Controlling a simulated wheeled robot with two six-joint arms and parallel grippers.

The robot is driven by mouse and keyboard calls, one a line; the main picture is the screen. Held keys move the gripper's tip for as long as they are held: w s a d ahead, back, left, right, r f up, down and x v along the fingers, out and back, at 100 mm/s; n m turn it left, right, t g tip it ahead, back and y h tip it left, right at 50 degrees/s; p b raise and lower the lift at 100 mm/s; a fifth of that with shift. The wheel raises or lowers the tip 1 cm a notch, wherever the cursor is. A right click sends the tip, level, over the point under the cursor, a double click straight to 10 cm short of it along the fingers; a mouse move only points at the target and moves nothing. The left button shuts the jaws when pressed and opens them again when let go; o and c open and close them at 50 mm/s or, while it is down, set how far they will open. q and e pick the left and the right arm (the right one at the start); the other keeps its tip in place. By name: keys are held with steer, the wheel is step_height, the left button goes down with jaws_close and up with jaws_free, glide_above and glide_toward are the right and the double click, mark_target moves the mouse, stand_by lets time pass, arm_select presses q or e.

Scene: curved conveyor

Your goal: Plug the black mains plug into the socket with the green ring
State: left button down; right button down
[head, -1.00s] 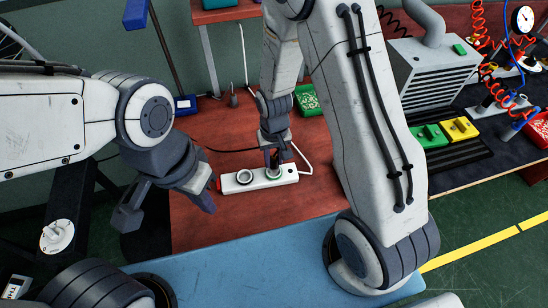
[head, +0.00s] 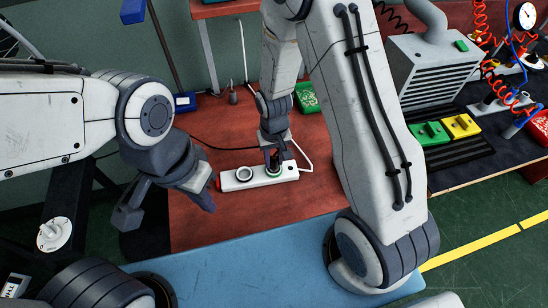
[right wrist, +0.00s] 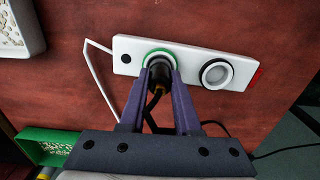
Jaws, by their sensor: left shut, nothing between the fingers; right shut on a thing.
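A white socket strip (head: 232,184) lies on the red-brown table. It has a socket with a green ring (right wrist: 146,56) and a second, empty socket with a dark ring (right wrist: 216,74). My right gripper (right wrist: 160,66) is shut on the black mains plug (right wrist: 159,76), with its fingers pointing at the green-ring socket. The plug is at that socket, and the fingers hide most of both; I cannot tell how deep it sits. In the head view my right gripper (head: 273,160) stands over the strip's right part. My left gripper (head: 205,203) is shut and empty, left of the strip.
A black cable (head: 225,148) runs left from the plug across the table. A white cord (right wrist: 99,80) leaves the strip's other end. A green box (head: 307,98) lies behind my right arm. The strip's red end (right wrist: 256,77) is near the table edge.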

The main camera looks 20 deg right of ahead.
mark_target(274, 159)
steer(key=shift+f+b, duration=0.4)
steer(key=shift+f, duration=0.2)
steer(key=c, duration=0.5)
jaws_free()
steer(key=shift+c, duration=0.2)
step_height(274, 159, up, 11)
steer(key=shift+f, duration=0.2)
steer(key=s+a+r+n, duration=0.3)
steer(key=s+r, duration=0.2)
steer(key=s, duration=0.4)
steer(key=s+a+r+n+y, duration=0.1)
steer(key=s+a+r+n, duration=0.3)
steer(key=s, duration=0.5)
step_height(274, 159, up, 2)
steer(key=shift+s+a+r, duration=0.15)
steer(key=shift+s+a, duration=0.1)
steer(key=shift+s, duration=0.15)
